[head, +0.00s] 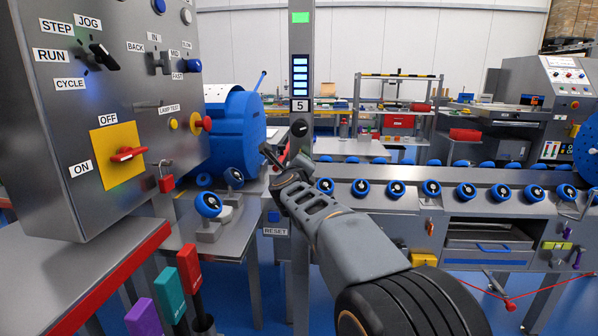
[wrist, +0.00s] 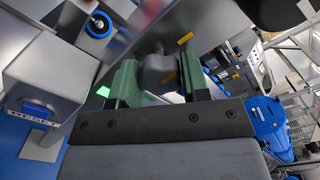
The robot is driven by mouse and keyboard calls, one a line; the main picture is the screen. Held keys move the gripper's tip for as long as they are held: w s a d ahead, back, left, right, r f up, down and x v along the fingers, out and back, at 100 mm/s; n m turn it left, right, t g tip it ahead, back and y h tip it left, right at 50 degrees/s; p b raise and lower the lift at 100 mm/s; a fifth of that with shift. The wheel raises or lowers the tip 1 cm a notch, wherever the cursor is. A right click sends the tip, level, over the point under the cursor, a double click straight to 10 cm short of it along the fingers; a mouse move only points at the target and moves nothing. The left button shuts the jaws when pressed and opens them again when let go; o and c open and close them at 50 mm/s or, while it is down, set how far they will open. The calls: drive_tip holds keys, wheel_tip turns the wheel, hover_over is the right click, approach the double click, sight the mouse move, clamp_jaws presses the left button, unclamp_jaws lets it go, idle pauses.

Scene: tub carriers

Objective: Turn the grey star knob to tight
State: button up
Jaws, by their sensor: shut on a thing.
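My gripper (head: 275,163) reaches forward to the grey post under the "5" label in the head view. In the wrist view its two green finger pads (wrist: 160,72) stand on either side of a grey lobed piece, the star knob (wrist: 154,80), and are shut on it. The pads hide parts of the knob's sides. In the head view I cannot make out the knob behind my gripper. I see no tight mark in either view, so the knob's setting cannot be read.
A post (head: 301,60) with a lit display carries a black dial (head: 298,128) just above my gripper. A switch cabinet (head: 95,110) stands close on the left. A RESET box (wrist: 50,75) is near my wrist.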

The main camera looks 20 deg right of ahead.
drive_tip(key=shift+m, duration=0.3)
idle(0.4)
drive_tip(key=o, duration=0.9)
drive_tip(key=shift+p+v, duration=0.9)
drive_tip(key=shift+v, duration=6.05)
drive_tip(key=shift+r, duration=0.15)
